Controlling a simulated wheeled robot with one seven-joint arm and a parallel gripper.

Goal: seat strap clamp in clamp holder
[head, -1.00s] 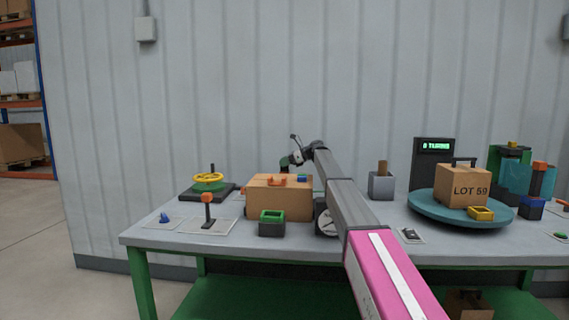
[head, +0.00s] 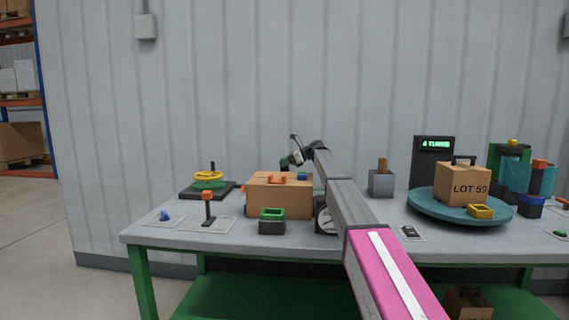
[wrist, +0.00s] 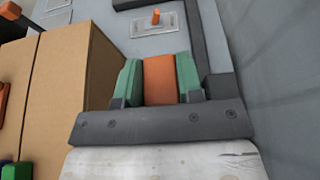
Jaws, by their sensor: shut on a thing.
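My gripper (wrist: 158,72) has green finger pads closed on both sides of an orange block (wrist: 159,80), which I take to be the strap clamp. In the head view my gripper (head: 285,162) is behind the cardboard carton (head: 280,204), and its fingertips and load are hard to make out there. In the wrist view the carton (wrist: 62,75) stands left of the held block. A dark block with a green-rimmed opening (head: 271,219) stands in front of the carton; I cannot tell whether it is the clamp holder.
A yellow handwheel (head: 208,176) and an orange-topped post (head: 208,208) stand left of the carton. A grey bin (head: 380,183) and a turntable (head: 425,208) with a LOT 59 box (head: 464,184) are to the right. The wall is close behind the table.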

